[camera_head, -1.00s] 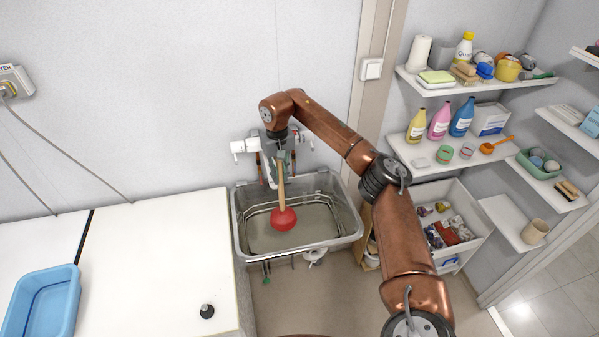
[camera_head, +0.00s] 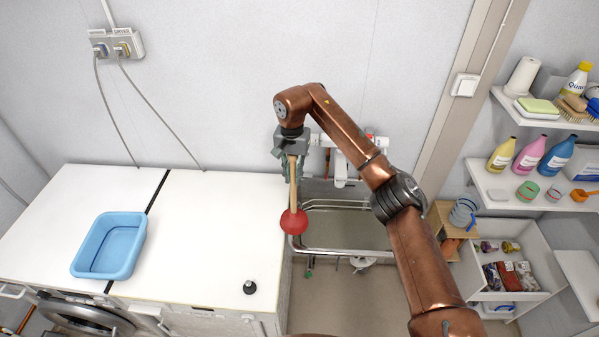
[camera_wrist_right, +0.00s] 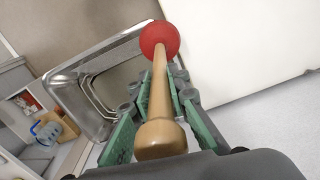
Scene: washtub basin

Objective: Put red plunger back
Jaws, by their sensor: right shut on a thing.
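The red plunger (camera_head: 294,221) has a red rubber cup and a light wooden handle. My right gripper (camera_head: 292,172) is shut on the handle and holds the plunger with the cup down. In the head view the cup overlaps the line between the white counter's right edge and the sink's left rim; its height above them is hard to tell. In the right wrist view the plunger handle (camera_wrist_right: 160,95) lies between the green-padded fingers (camera_wrist_right: 157,110), with the cup at the far end. My left gripper is not in view.
The metal sink (camera_head: 350,235) is right of the plunger. The white counter (camera_head: 215,225) holds a blue basin (camera_head: 110,245) at left and a small black stopper (camera_head: 249,287) near the front edge. Shelves with bottles (camera_head: 530,155) stand at right. The counter's middle is clear.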

